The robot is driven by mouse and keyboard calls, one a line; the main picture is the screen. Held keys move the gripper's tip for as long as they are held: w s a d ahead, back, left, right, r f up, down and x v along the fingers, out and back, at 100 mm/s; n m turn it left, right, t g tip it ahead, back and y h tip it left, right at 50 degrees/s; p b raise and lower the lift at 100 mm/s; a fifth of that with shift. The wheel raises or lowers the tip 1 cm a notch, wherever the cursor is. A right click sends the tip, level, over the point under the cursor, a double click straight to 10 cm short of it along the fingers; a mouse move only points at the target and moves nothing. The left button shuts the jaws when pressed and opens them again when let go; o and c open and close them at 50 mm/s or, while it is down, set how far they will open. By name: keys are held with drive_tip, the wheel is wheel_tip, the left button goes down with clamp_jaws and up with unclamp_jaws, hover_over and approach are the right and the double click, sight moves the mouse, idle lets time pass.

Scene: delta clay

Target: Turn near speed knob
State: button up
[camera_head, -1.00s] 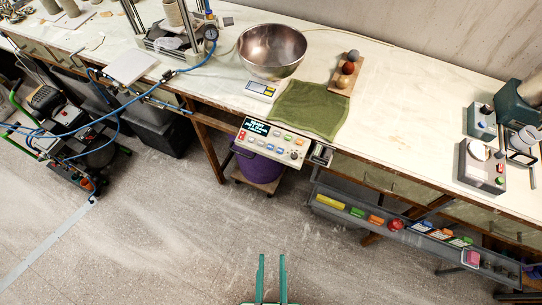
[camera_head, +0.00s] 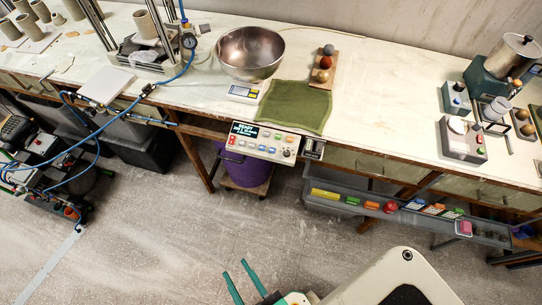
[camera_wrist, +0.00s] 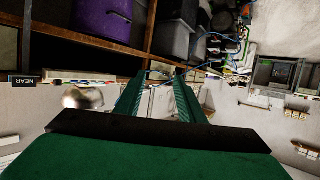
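Two grey control boxes stand at the right of the bench in the head view. The nearer box (camera_head: 462,142) has a pale round dial (camera_head: 457,125) and coloured buttons; the farther box (camera_head: 455,99) has a dark knob. A white control panel (camera_head: 262,141) at the bench's front edge also has a round knob (camera_head: 287,153). No lettering for the speed knob is readable in the head view. My gripper (camera_head: 235,268) is open and empty over the floor, well short of the bench. Its green fingers are apart in the wrist view (camera_wrist: 160,75).
A dark tag (camera_wrist: 25,79) seeming to read NEAR shows in the wrist view. A grey tray (camera_head: 340,207) with coloured items hangs below the bench edge. A purple bucket (camera_head: 243,170) stands under the bench. The floor (camera_head: 170,240) ahead is clear.

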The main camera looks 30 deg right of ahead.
drive_tip(key=w+d+f+g+h, duration=0.2)
drive_tip(key=w+f, duration=0.4)
drive_tip(key=f, duration=0.3)
drive_tip(key=m+g+h, duration=1.2)
drive_tip(key=m+h, duration=0.4)
drive_tip(key=m, duration=0.4)
approach(286, 153)
drive_tip(key=d, duration=0.7)
drive_tip(key=shift+d+f, duration=0.1)
drive_tip(key=shift+d, duration=0.3)
clamp_jaws()
